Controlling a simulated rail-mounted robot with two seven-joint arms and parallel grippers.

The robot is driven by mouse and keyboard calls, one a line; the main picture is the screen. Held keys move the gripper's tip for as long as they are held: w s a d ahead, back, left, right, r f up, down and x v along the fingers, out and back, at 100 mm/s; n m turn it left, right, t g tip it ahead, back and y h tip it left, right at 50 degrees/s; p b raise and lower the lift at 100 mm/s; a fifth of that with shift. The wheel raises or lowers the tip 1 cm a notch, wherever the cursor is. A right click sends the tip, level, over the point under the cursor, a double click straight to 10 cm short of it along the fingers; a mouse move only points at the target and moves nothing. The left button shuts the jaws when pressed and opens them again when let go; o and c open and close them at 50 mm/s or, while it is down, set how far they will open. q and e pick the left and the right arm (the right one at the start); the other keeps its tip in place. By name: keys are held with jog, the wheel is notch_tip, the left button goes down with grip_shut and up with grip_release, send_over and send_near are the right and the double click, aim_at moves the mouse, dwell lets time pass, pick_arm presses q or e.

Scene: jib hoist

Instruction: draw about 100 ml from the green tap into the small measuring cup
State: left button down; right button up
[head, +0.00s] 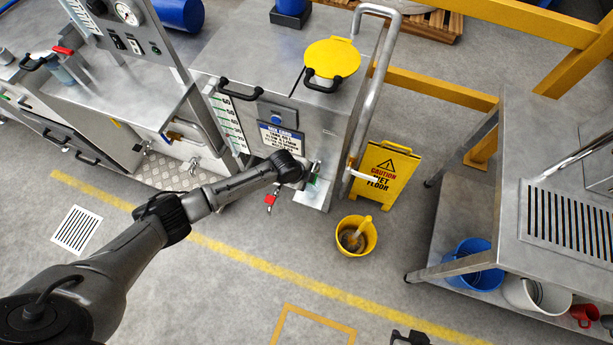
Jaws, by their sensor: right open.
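My left arm reaches in from the lower left to the front of the steel tank cabinet (235,150). Its gripper (306,172) is at the cabinet's front right corner, its fingers too small and hidden to read. A bit of green (313,181) shows right beside that gripper, perhaps the green tap; most of it is covered. A red-handled tap (270,201) hangs just left of it. My right gripper (408,338) shows only partly at the bottom edge, open, over the floor. I cannot make out a small measuring cup for certain; a small red cup (584,315) is on the lower right shelf.
A yellow bucket (356,236) stands on the floor before a yellow wet-floor sign (386,173). A steel table (520,165) is at right, with a blue bucket (472,262) and a white bucket (535,296) below.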

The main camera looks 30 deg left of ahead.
dwell(0.4)
pick_arm(q)
jog(key=shift+r, duration=0.2)
jog(key=shift+r+p, duration=0.65)
jog(key=shift+p, duration=0.2)
jog(key=shift+r+p, duration=0.3)
jog(key=shift+p, duration=0.05)
jog(key=w+r+p+v, duration=0.1)
jog(key=p+v, duration=0.5)
jog(key=v, duration=0.7)
jog(key=shift+w+d, duration=0.3)
jog(key=shift+w, duration=0.3)
